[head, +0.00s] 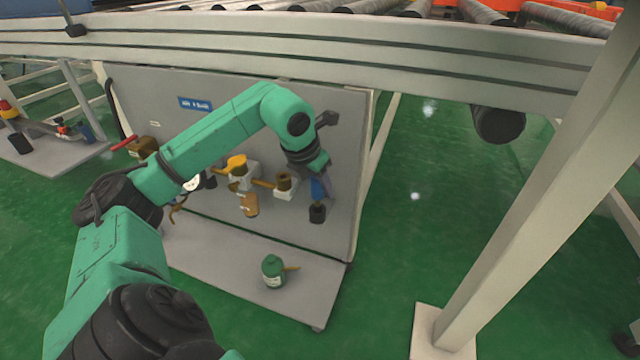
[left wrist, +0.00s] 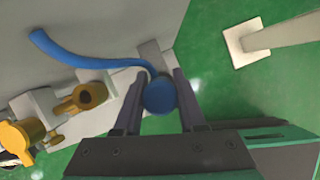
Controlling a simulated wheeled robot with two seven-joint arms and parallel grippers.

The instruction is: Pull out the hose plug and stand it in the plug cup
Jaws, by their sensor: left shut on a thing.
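The blue hose plug (left wrist: 160,96) sits between the two dark fingers of my left gripper (left wrist: 158,108), which is shut on it. A blue hose (left wrist: 85,58) curves from the plug across the grey panel. In the head view my left gripper (head: 320,188) is at the panel's right side, with a blue part (head: 317,188) showing at its fingers. A dark cylinder (head: 317,213) shows just below; I cannot tell whether it is the plug cup or touches the plug. A brass fitting with an open hole (left wrist: 91,94) is left of the plug. My right gripper is out of view.
The grey panel (head: 335,160) carries several brass fittings. A green container with a yellow spout or handle (head: 272,271) stands on the shelf (head: 225,262) below. A roller conveyor beam (head: 400,45) passes above. A pale post (head: 520,190) stands at the right.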

